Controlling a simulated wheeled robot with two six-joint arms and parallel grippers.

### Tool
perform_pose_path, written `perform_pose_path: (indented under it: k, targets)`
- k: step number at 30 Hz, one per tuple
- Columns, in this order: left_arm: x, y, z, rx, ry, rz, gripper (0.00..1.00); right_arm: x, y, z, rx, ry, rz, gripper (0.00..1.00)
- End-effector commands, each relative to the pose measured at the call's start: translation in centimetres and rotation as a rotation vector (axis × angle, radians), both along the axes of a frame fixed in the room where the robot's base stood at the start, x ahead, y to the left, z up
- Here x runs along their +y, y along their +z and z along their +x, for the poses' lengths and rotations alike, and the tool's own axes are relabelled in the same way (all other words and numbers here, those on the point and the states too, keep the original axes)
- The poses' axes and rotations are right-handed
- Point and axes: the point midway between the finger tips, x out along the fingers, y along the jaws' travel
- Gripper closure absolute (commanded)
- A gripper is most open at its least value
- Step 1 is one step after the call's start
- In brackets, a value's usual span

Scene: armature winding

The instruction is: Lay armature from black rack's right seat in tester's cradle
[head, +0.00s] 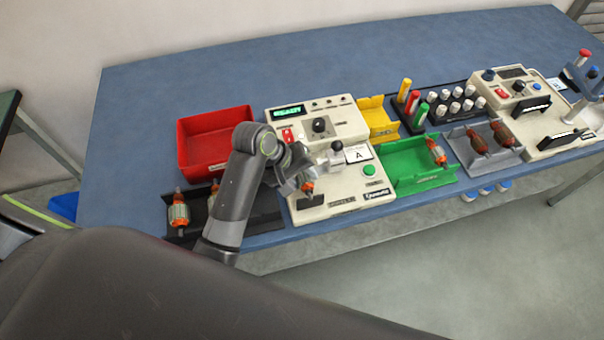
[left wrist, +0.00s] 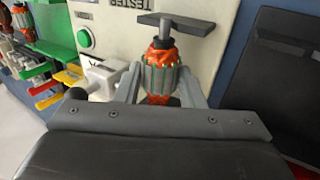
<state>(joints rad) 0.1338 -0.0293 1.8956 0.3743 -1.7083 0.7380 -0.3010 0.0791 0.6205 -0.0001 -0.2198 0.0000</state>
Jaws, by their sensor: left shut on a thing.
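My left gripper (head: 300,184) is shut on an orange-and-grey armature (head: 308,187) over the front part of the cream tester (head: 330,205). In the left wrist view, the armature (left wrist: 161,75) sits between the two fingers of the left gripper (left wrist: 160,88). Its far end meets or overlaps a dark grey bar (left wrist: 180,23) on the tester, probably part of the cradle. I cannot tell whether the armature rests on it. The black rack (head: 262,205) lies left of the tester; another armature (head: 179,214) is in its left seat. My arm partly hides the rack. My right gripper is not in view.
A red bin (head: 213,135) stands behind the rack. A white block with a black knob (left wrist: 102,80) is close beside the gripper. Right of the tester are a green tray (head: 420,165) with an armature and a grey tray (head: 455,145) with armatures.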

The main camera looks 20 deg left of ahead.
Motion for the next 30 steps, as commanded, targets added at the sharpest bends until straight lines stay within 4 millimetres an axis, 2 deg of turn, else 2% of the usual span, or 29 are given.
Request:
perform_pose_path:
  k: [23,24,28,30]
  targets:
    - [-0.02,-0.59,-0.01,-0.002,0.0,0.0,0.93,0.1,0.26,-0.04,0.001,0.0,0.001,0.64]
    - [-0.02,-0.59,-0.01,-0.002,0.0,0.0,0.59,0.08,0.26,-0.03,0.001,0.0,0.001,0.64]
    - [-0.02,-0.59,-0.01,-0.001,-0.001,-0.001,0.42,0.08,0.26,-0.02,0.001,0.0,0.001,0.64]
    - [-0.01,-0.59,-0.02,-0.001,-0.001,-0.001,0.39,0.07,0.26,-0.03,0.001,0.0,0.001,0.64]
